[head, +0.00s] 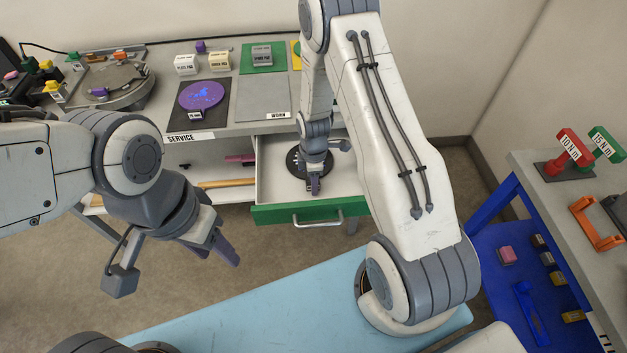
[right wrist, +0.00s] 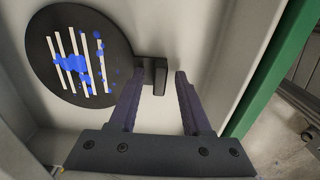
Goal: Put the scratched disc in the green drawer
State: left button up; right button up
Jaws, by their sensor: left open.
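The scratched disc (right wrist: 78,55), dark with white stripes and blue blotches, lies on the floor of the open green drawer (head: 290,214). It also shows in the head view (head: 293,163), partly hidden by my right gripper. A short dark tab (right wrist: 160,80) sticks out from its edge. My right gripper (right wrist: 165,78) is open inside the drawer, its fingers on either side of the tab, with a gap visible on the right. It also shows in the head view (head: 315,184). My left gripper (head: 180,268) is open and empty above the floor, left of the drawer.
A purple disc with blue spots (head: 201,95) lies on a dark pad on the service bench (head: 232,128). A grey pad (head: 263,97), small labelled blocks and a round turntable (head: 110,85) stand there too. A blue cart (head: 495,270) with small parts stands at right.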

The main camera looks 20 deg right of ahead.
jog(key=shift+r, duration=0.45)
notch_tip(320, 180, up, 11)
jog(key=b, duration=0.1)
jog(key=s+a+r+m, duration=0.3)
jog(key=s+a+r, duration=0.55)
jog(key=a, duration=0.25)
jog(key=s+a+r+m, duration=0.2)
jog(key=s+r, duration=0.1)
jog(key=s, duration=0.4)
jog(key=s+a+r+m+y, duration=0.1)
jog(key=s+a+r+m, duration=0.1)
jog(key=s, duration=0.6)
jog(key=shift+s+a+r+m, duration=0.3)
jog(key=shift+a+r, duration=0.1)
jog(key=shift+r, duration=0.2)
